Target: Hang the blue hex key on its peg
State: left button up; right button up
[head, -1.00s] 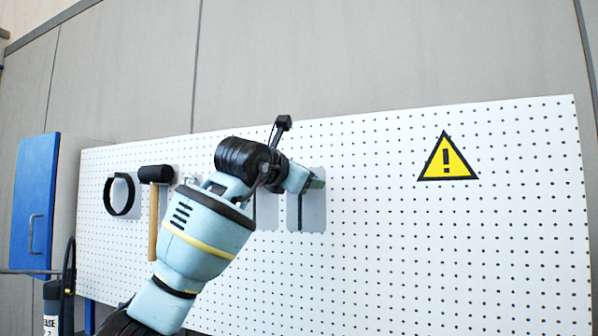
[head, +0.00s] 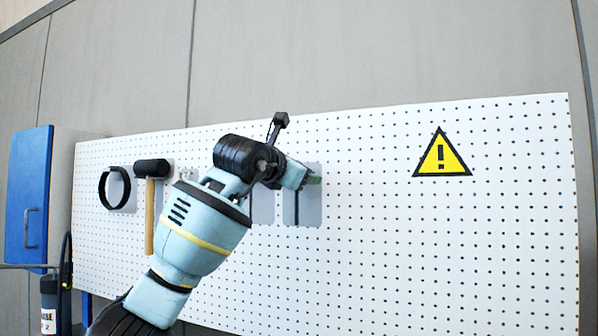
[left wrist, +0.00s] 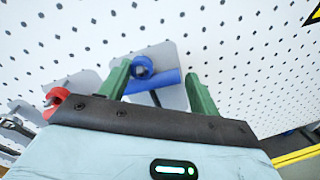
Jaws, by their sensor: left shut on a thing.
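My left gripper (head: 309,180) is in front of the pegboard, at the upper part of a grey backing panel (head: 311,211). In the left wrist view its green fingers (left wrist: 160,86) stand on either side of the blue hex key (left wrist: 158,82), and the gripper is shut on it. The key's blue bar lies across between the fingers, with a round blue part (left wrist: 142,67) above it. The peg cannot be made out apart from the key. The key is hidden in the head view. A thin dark line shows on the panel below the gripper. My right gripper is not in view.
The white pegboard (head: 400,230) has a black ring (head: 103,188), a black-headed mallet (head: 152,168) and a yellow warning sign (head: 441,157). A red item (left wrist: 57,100) hangs left of the key in the wrist view. A blue cabinet door (head: 28,195) stands at far left.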

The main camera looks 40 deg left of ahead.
pick_arm(q)
jog(key=o, duration=1.1)
jog(key=shift+s, duration=0.15)
jog(key=shift+s+d+r+b, duration=0.1)
jog(key=shift+s+d+b, duration=0.1)
jog(key=shift+s, duration=1.05)
jog(key=shift+s+d+r+b, duration=0.1)
jog(key=shift+s+b, duration=0.15)
jog(key=shift+s, duration=1.05)
jog(key=shift+s+d+b, duration=0.15)
jog(key=shift+s+b, duration=0.05)
jog(key=shift+s, duration=1.05)
jog(key=shift+f, duration=0.1)
